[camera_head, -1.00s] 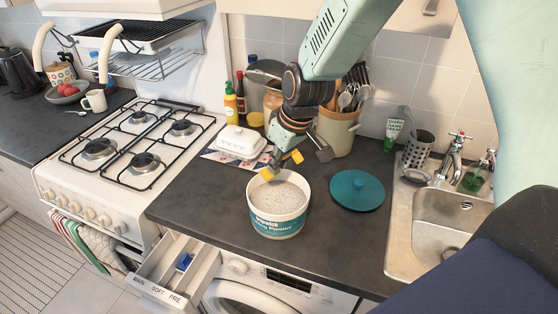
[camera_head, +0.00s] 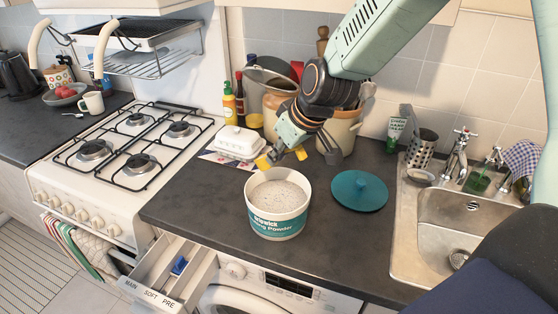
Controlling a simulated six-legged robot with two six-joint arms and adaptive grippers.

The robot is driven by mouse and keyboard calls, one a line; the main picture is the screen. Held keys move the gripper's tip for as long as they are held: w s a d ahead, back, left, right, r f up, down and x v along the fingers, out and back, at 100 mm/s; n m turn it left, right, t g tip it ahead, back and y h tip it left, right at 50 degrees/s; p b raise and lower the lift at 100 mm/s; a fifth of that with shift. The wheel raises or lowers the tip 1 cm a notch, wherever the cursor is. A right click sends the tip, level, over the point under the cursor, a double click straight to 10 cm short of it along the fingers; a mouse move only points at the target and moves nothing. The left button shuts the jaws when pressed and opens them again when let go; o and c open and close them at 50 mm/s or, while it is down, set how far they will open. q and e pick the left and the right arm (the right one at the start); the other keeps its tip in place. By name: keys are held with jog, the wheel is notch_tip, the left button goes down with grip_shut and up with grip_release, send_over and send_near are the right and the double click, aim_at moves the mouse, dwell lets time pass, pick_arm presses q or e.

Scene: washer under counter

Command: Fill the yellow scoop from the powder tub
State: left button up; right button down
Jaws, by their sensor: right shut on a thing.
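The powder tub (camera_head: 277,223) is a white round tub with a teal label. It stands open on the dark counter, with pale speckled powder (camera_head: 278,195) inside. My right gripper (camera_head: 302,150) is above and behind the tub, shut on the yellow scoop (camera_head: 263,162). The scoop shows as small yellow parts beside the fingers, near the tub's back rim. I cannot tell whether it touches the rim, and its inside is hidden. The teal lid (camera_head: 359,191) lies flat on the counter right of the tub. My left gripper is not in view.
The open detergent drawer (camera_head: 172,272) juts out below the counter at front left. A white butter dish (camera_head: 240,143), bottles and utensil crocks (camera_head: 339,130) stand behind the tub. The sink (camera_head: 455,215) is right, the gas hob (camera_head: 137,143) left.

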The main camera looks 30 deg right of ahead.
jog(key=shift+t+y+b, duration=0.3)
jog(key=shift+t+b, duration=0.2)
jog(key=shift+b, duration=0.3)
jog(key=shift+r+t+b, duration=0.25)
jog(key=shift+t+b, duration=0.35)
jog(key=shift+b, duration=0.25)
jog(key=r+t+y+b, duration=0.1)
jog(key=t+b, duration=0.1)
jog(key=shift+t+b, duration=0.3)
jog(key=shift+b, duration=0.05)
jog(key=shift+r+t+y, duration=0.25)
jog(key=shift+t+y, duration=0.05)
jog(key=shift+t, duration=0.1)
jog(key=shift+r, duration=0.1)
jog(key=shift+a, duration=0.1)
